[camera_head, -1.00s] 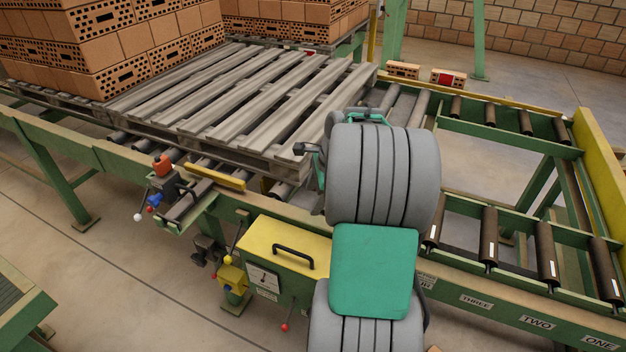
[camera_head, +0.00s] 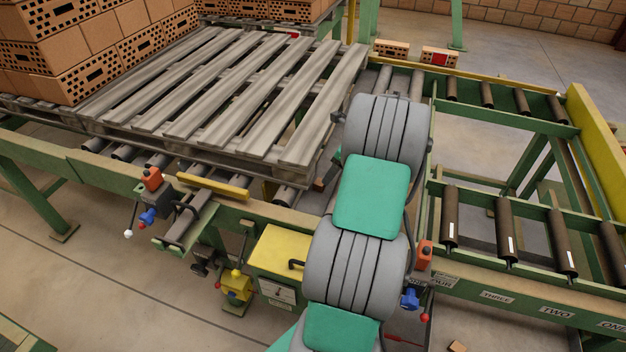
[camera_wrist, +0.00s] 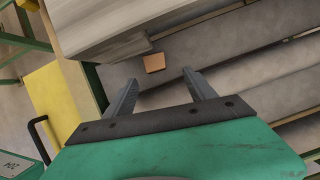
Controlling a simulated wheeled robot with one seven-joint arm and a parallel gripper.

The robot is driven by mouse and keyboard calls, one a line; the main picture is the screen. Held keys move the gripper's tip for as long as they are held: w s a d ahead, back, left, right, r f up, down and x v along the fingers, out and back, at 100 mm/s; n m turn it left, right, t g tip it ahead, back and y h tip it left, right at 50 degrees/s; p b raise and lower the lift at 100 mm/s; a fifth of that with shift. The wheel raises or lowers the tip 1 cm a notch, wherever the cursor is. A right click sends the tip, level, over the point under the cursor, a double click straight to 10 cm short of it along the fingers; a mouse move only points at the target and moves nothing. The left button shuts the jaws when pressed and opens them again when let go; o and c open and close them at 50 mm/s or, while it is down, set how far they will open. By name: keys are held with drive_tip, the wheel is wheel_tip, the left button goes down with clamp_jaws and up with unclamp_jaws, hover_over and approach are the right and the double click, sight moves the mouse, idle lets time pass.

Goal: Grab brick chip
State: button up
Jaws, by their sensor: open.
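A small orange-brown brick chip (camera_wrist: 154,62) shows in the wrist view, just beyond my fingertips, beside the end of the grey pallet. A small brown piece that looks like the same chip (camera_head: 319,184) shows in the head view by the pallet's near right corner, next to my arm. My gripper (camera_wrist: 159,76) is open and empty in the wrist view, its two fingers pointing towards the chip, which lies apart from them. In the head view my arm hides the gripper.
The slatted pallet (camera_head: 225,92) lies on the roller conveyor, close to the chip. A yellow control box (camera_head: 283,250) and an orange-topped lever unit (camera_head: 152,180) stand along the near frame. Another brown chip (camera_head: 457,346) lies on the floor. Two bricks (camera_head: 392,47) sit behind the rollers.

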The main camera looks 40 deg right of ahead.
sight(320, 184)
drive_tip(key=w+f, duration=0.1)
drive_tip(key=w+a+f+p, duration=0.1)
drive_tip(key=f, duration=0.1)
drive_tip(key=w+a+f, duration=0.1)
drive_tip(key=f, duration=0.1)
drive_tip(key=shift+f, duration=0.45)
drive_tip(key=shift+c, duration=0.4)
drive_tip(key=shift+d, duration=0.1)
clamp_jaws()
